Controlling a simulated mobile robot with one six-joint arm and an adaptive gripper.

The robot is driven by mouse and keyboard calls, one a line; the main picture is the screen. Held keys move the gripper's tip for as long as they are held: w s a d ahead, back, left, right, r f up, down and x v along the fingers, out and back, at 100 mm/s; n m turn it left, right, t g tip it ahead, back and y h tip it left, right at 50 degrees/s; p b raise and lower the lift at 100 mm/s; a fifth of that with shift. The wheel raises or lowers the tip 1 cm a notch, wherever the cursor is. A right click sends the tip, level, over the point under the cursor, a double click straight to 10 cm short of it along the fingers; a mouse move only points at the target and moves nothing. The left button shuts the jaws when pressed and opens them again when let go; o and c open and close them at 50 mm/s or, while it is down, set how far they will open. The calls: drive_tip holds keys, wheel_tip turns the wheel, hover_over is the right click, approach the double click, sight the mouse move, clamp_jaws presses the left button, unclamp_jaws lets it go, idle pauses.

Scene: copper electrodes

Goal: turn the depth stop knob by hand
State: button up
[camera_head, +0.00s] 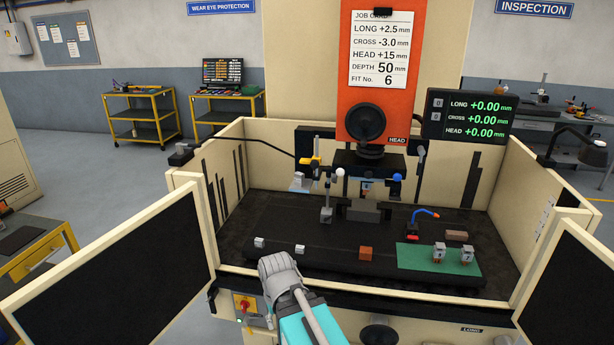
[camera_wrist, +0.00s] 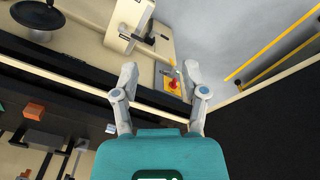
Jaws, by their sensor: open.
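I cannot tell for sure which part is the depth stop knob. Under the orange head (camera_head: 374,75), in the head view, a small white ball (camera_head: 340,171) and a blue ball (camera_head: 397,177) stand out near the spindle. A large black round handwheel (camera_head: 366,122) sits on the head's front. My gripper (camera_wrist: 159,70) is open and empty in the wrist view, its two grey fingers spread. A red knob on a yellow plate (camera_wrist: 174,85) shows beyond the gap between the fingers, apart from them. In the head view my arm hides what lies behind it.
The dark machine table (camera_head: 330,262) carries small metal blocks, a copper block (camera_head: 365,254) and a green mat (camera_head: 408,262) with two electrodes. Cream walls surround it, with open doors (camera_head: 110,270) (camera_head: 575,285) on both sides. Another black handwheel (camera_head: 378,335) is at the front.

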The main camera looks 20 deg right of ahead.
drive_tip(key=shift+o, duration=1.1)
drive_tip(key=shift+w, duration=0.1)
drive_tip(key=w+r+m+t+y, duration=0.2)
drive_tip(key=w+r+m+t, duration=0.2)
drive_tip(key=w, duration=0.4)
drive_tip(key=w+r+m+t+y+p, duration=0.1)
drive_tip(key=w+r+m+t, duration=0.35)
drive_tip(key=w, duration=0.45)
drive_tip(key=w+r+m+t+y, duration=0.25)
drive_tip(key=w+m, duration=0.25)
drive_tip(key=w, duration=0.3)
drive_tip(key=w+d+r+m+t+h+p, duration=0.1)
drive_tip(key=w+d+r+m+t+h, duration=0.45)
drive_tip(key=w+d+r+m, duration=0.35)
drive_tip(key=d+r+m+g+h, duration=0.1)
drive_tip(key=d+m+h, duration=0.9)
drive_tip(key=d+m, duration=0.4)
drive_tip(key=m, duration=0.4)
drive_tip(key=shift+w+d+r+p, duration=0.15)
drive_tip(key=shift+w+d+p, duration=0.15)
drive_tip(key=shift+p, duration=0.05)
